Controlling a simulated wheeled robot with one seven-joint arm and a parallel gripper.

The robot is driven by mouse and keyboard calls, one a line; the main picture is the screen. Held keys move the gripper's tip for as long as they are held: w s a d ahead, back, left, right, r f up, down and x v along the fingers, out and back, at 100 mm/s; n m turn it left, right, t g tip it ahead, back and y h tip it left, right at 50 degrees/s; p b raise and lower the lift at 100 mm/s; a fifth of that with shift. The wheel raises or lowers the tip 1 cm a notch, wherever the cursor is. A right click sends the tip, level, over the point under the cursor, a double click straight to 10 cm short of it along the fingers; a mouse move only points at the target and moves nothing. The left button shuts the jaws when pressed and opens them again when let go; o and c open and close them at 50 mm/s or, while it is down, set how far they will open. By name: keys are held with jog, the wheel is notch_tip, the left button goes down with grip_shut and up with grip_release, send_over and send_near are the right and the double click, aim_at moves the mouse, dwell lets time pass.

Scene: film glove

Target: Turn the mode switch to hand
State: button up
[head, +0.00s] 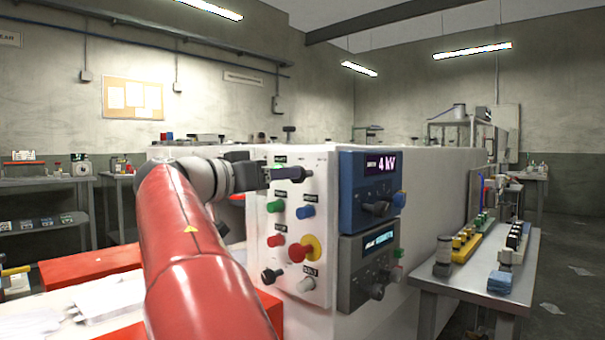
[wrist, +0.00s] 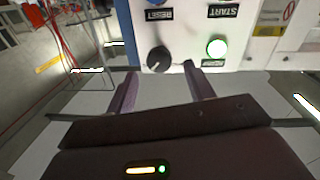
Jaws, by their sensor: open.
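The mode switch looks to be the round black knob (wrist: 158,59) on the white control panel (head: 318,232), though no readable label confirms it. In the wrist view, which shows the panel upside down, it lies between and just beyond the two purple fingertips of my gripper (wrist: 160,69). The jaws are open, with gaps visible on both sides of the knob. A faint mark shows on the knob, but its setting cannot be told. In the head view my gripper (head: 302,173) is at the panel's top and hides the knob.
A lit green lamp (wrist: 217,46) is beside the knob. Below on the panel are a green button (head: 275,206), a blue button (head: 306,211) and a red stop button on yellow (head: 300,250). A blue kV unit (head: 352,222) adjoins on the right. A side table (head: 470,286) stands farther right.

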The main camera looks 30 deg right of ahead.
aim_at(303, 174)
jog(key=p+x, duration=0.1)
jog(key=x, duration=0.4)
jog(key=shift+d, duration=0.4)
jog(key=shift+f, duration=0.1)
jog(key=c, duration=1)
jog(key=shift+o, duration=0.2)
